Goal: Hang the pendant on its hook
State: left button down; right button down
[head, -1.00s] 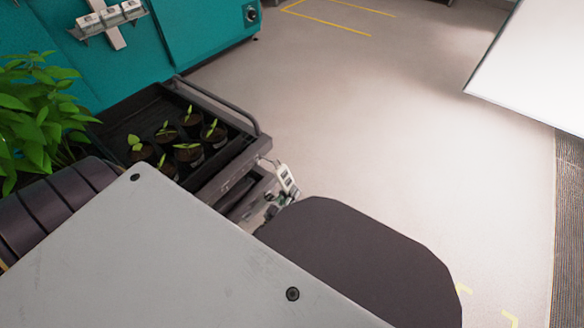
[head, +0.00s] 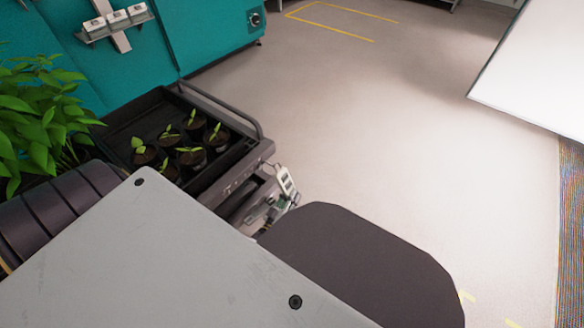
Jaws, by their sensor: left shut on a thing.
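The pendant (head: 286,181), a small white box with dark panels, is beside the near right corner of the dark cart. My left gripper (head: 274,205) is shut on it at its lower end. The pendant is tilted, its top leaning left in the picture. Much of the gripper is hidden behind my own grey and dark body parts. I cannot make out the hook, nor tell whether the pendant touches the cart. My right gripper is not in view.
The cart (head: 248,163) carries several potted seedlings (head: 190,155) and has a rail on its right side. A leafy plant (head: 38,125) is at the left, before a teal chamber (head: 205,35). A white panel (head: 540,65) is at the upper right. The floor between is clear.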

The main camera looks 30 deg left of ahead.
pick_arm(q)
jog(key=shift+w+a, duration=0.15)
jog(key=shift+a, duration=1.3)
dwell(0.7)
jog(key=shift+f, duration=1)
dwell(0.9)
jog(key=c, duration=1.2)
grip_release()
jog(key=shift+o, duration=1.2)
jog(key=v, duration=1)
